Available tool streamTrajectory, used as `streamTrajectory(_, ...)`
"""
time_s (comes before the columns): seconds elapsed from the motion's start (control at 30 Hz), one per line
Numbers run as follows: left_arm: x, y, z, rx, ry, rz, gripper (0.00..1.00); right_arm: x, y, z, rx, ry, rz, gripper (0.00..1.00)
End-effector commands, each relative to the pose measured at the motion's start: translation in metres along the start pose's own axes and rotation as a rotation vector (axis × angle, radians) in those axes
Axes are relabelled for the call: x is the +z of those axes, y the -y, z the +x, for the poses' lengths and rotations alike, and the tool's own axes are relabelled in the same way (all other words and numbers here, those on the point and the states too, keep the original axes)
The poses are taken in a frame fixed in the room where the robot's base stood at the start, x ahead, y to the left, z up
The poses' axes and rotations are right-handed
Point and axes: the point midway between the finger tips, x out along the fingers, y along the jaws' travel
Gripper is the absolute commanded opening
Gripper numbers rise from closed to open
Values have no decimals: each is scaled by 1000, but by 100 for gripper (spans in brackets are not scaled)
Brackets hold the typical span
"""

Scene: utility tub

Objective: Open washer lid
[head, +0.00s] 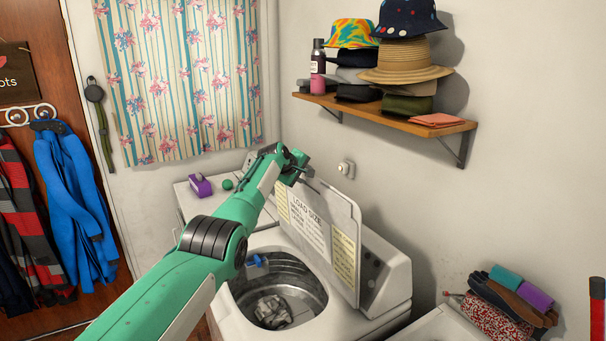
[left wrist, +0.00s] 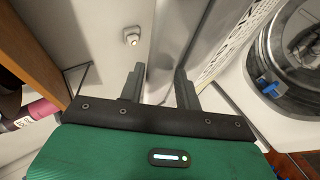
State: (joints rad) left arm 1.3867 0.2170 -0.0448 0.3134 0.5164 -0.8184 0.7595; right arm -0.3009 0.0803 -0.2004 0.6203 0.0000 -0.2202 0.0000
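The white washer (head: 378,325) has its lid (head: 345,215) raised and standing nearly upright, leaning back toward the control panel. Printed load-size labels cover the lid's inner face. The open drum (head: 300,270) shows crumpled grey cloth inside; the drum also shows at the right of the left wrist view (left wrist: 300,50). My left gripper (head: 303,168) is at the lid's top left edge. In the left wrist view its two fingers (left wrist: 158,85) are spread apart, close to the grey lid panel (left wrist: 185,35); I cannot tell whether they touch it. My right gripper is not in view.
A wall knob (head: 346,168) is behind the lid. A purple box (head: 200,186) and green ball (head: 227,184) rest at the left. Folded items (head: 495,315) lie at the lower right.

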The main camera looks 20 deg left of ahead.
Motion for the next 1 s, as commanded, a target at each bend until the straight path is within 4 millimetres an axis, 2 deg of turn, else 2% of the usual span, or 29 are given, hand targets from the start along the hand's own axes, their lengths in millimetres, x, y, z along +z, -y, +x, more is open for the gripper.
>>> streamTrajectory(0.27,-3,0,-7,4,-4,1,31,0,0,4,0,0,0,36)
streamTrajectory(0.57,-2,0,-25,5,-4,1,31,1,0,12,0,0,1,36)
streamTrajectory(1.0,0,1,-73,5,-4,2,31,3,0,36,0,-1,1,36)
